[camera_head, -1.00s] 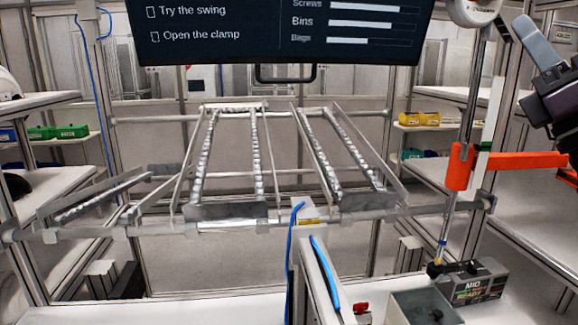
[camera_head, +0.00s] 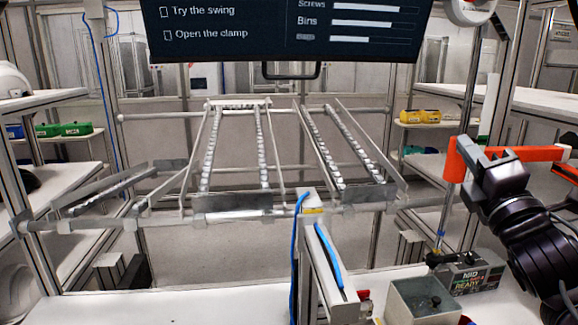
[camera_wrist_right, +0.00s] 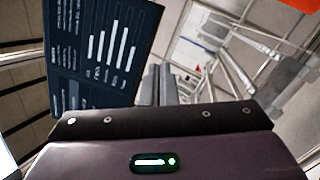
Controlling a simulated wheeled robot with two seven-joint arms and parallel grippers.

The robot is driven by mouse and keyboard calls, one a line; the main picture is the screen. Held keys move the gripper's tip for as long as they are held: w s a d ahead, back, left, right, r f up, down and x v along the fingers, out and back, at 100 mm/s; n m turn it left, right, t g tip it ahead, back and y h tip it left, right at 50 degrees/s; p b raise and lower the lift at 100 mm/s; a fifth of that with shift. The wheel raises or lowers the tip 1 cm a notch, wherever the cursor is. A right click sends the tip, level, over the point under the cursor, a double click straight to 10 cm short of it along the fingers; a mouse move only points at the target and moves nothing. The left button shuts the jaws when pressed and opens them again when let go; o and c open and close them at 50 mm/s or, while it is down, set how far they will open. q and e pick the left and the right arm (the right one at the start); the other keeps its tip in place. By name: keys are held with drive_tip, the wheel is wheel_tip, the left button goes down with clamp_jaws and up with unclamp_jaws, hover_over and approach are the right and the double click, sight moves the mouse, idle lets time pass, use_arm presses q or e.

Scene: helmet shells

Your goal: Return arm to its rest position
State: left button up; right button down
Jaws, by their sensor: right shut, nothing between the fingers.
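My right gripper (camera_head: 476,150) hangs in front of the orange bar (camera_head: 532,153) at the right in the head view and hides part of it. Its black arm comes in from the lower right edge. In the right wrist view, its grey fingers (camera_wrist_right: 163,85) are together with nothing between them. I cannot tell whether the gripper touches the orange bar. My left gripper and arm are not in view.
A metal rack with roller tracks (camera_head: 262,150) stands ahead. A dark screen (camera_head: 290,30) hangs above it; it also shows in the right wrist view (camera_wrist_right: 95,50).

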drive_tip(key=s+a+f+m+g+h, duration=0.15)
drive_tip(key=f+m+g, duration=0.4)
drive_tip(key=f, duration=0.95)
drive_tip(key=s+a+f+m+g+h, duration=0.15)
drive_tip(key=f+m+g, duration=0.45)
drive_tip(key=f, duration=1)
drive_tip(key=s+a+f+m+g+y, duration=0.1)
drive_tip(key=s+a+f+m+g, duration=0.3)
drive_tip(key=s+f, duration=0.5)
drive_tip(key=s+a+f+m+g, duration=0.2)
drive_tip(key=s+f+m+g, duration=0.2)
drive_tip(key=s+f+m, duration=0.5)
wheel_tip(320, 180, down, 24)
drive_tip(key=s+n+g, duration=0.1)
drive_tip(key=s+n, duration=0.1)
drive_tip(key=n, duration=0.1)
drive_tip(key=s+d+f, duration=0.2)
drive_tip(key=s+f, duration=0.8)
drive_tip(key=f, duration=0.1)
drive_tip(key=s+d+f+g, duration=0.1)
drive_tip(key=s+f, duration=1)
drive_tip(key=shift+d+f, duration=0.2)
drive_tip(key=shift+d, duration=0.15)
